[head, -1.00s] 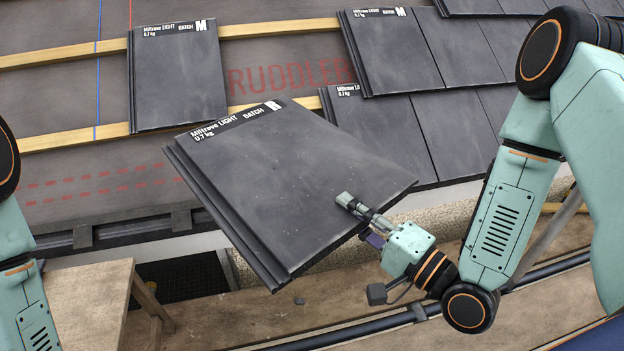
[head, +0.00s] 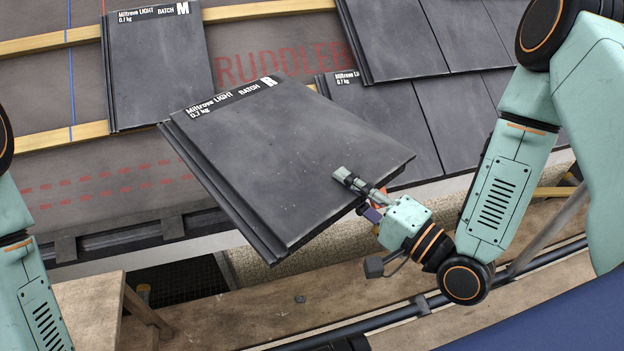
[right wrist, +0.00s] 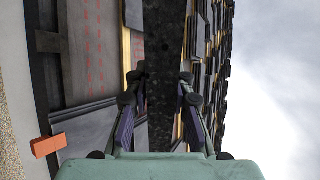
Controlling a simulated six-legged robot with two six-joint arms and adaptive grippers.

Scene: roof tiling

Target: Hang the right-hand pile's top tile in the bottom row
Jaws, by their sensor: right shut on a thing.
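A dark grey tile (head: 290,155) with a white "Miltrove LIGHT BATCH" label is held tilted in the air, in front of the roof's lower edge. My right gripper (head: 360,191) is shut on its lower right edge. In the right wrist view the tile (right wrist: 160,60) stands edge-on between the two fingers (right wrist: 159,98). The bottom row (head: 385,125) has tiles at the right; left of them, bare underlay (head: 110,180) shows below the lower batten (head: 60,138). The held tile hides part of that row's left end. My left gripper is out of view. No pile can be made out.
A single tile (head: 158,70) marked M hangs higher at the left. More tiles (head: 395,35) lie at the upper right. A wooden stand (head: 90,305) is at lower left. A dark rail (head: 400,310) crosses below. An orange block (right wrist: 48,146) shows in the right wrist view.

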